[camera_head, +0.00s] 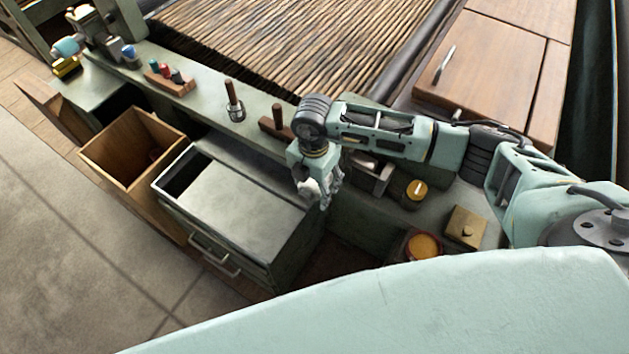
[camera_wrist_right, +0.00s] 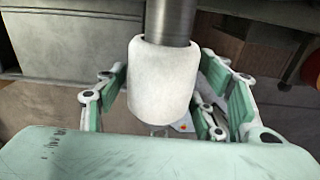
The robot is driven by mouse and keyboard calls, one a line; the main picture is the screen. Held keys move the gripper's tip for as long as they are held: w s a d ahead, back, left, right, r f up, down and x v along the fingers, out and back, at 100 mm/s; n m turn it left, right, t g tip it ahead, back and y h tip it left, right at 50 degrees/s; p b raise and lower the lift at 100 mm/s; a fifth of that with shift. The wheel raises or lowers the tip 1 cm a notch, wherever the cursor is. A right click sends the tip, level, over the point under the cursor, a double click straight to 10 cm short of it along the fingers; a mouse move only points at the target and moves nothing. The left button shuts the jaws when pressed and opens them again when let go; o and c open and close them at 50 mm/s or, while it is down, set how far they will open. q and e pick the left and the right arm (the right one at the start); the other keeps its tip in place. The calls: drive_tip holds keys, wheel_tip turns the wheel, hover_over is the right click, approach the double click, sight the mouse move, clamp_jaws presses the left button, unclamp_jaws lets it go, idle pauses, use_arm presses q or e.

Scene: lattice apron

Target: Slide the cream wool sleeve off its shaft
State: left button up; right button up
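The cream wool sleeve (camera_wrist_right: 160,85) is a thick pale cylinder around the lower end of a grey metal shaft (camera_wrist_right: 170,20) in the right wrist view. The shaft comes down from the top of that view. My right gripper (camera_wrist_right: 170,85) has its fingers spread on either side of the sleeve, and I see no clear grip on it. In the head view my right gripper (camera_head: 318,188) points down beside the workbench's front edge. The sleeve cannot be clearly told from the fingers there. My left gripper is not in view.
A grey-green drawer unit (camera_head: 240,200) and an open wooden bin (camera_head: 115,165) stand left of my right gripper. An orange-topped round thing (camera_head: 423,246) and a brass block (camera_head: 466,226) lie to its right. A slatted bed (camera_head: 290,40) lies behind.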

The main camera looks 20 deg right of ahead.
drive_tip(key=c, duration=0.5)
drive_tip(key=shift+s+a+p, duration=0.4)
drive_tip(key=shift+s+a, duration=0.75)
drive_tip(key=shift+a, duration=0.3)
drive_tip(key=shift+s+a+p, duration=0.45)
drive_tip(key=shift+s+a, duration=0.7)
drive_tip(key=shift+a, duration=0.35)
drive_tip(key=shift+s+a+p, duration=0.4)
drive_tip(key=shift+s+a, duration=0.75)
drive_tip(key=shift+a, duration=0.3)
drive_tip(key=shift+s+a+r+p, duration=0.65)
drive_tip(key=shift+a+r+p, duration=0.1)
drive_tip(key=shift+a, duration=0.05)
drive_tip(key=shift+s+a+r+p, duration=0.6)
drive_tip(key=shift+a+r+p, duration=0.1)
drive_tip(key=shift+a+r, duration=0.1)
